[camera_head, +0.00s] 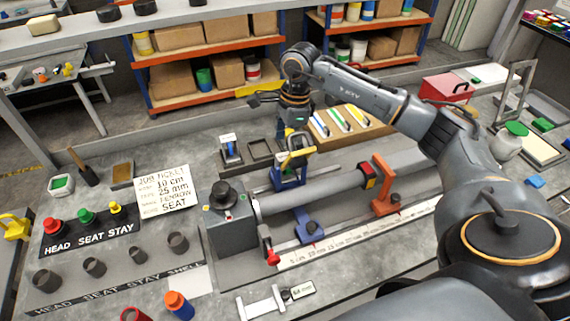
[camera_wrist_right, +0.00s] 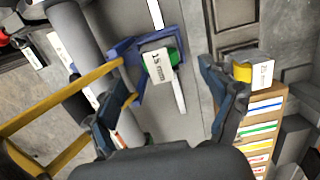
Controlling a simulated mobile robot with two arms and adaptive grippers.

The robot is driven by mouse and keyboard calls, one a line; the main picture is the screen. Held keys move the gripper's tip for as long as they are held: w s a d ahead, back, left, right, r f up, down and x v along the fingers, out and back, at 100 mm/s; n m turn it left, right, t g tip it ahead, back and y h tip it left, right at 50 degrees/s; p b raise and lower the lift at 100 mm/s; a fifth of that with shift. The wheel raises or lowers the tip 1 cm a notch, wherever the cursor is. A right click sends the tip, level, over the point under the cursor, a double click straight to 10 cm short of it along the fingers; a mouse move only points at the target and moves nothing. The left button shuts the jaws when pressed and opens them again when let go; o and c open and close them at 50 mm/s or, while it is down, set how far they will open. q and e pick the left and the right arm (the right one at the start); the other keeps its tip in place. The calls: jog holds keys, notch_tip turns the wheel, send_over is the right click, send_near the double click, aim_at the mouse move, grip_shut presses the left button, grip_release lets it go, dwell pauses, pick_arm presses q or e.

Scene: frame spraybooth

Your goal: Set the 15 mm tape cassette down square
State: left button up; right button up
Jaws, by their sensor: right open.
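The 15 mm tape cassette (camera_wrist_right: 160,66) shows in the right wrist view as a white-labelled block with a green part, at the blue carriage (camera_wrist_right: 124,50). I cannot tell whether it is fully seated or square there. In the head view the blue carriage (camera_head: 289,178) with its yellow handle stands behind the grey tube, and the cassette is not clear. My right gripper (camera_wrist_right: 140,74) is open, with its fingers spread on either side of the cassette and apart from it. In the head view my right gripper (camera_head: 278,116) hangs above the carriage. My left gripper is not in view.
A wooden rack (camera_head: 345,134) of coloured strips is right of the carriage. Dark cradles (camera_head: 260,150) are left of it. The grey tube (camera_head: 330,190), orange stand (camera_head: 384,190) and job ticket (camera_head: 167,190) are on the bench. Some bare bench lies behind the ticket.

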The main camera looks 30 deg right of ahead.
aim_at(285, 155)
jog(key=shift+a+f+p, duration=0.15)
jog(key=shift+f+p, duration=0.2)
jog(key=shift+f, duration=0.8)
jog(key=shift+a+f+p, duration=0.1)
jog(key=shift+f+p, duration=0.2)
jog(key=shift+f, duration=0.8)
jog(key=shift+c, duration=0.2)
jog(key=c, duration=1.3)
jog(key=shift+o, duration=0.2)
jog(key=shift+r, duration=0.1)
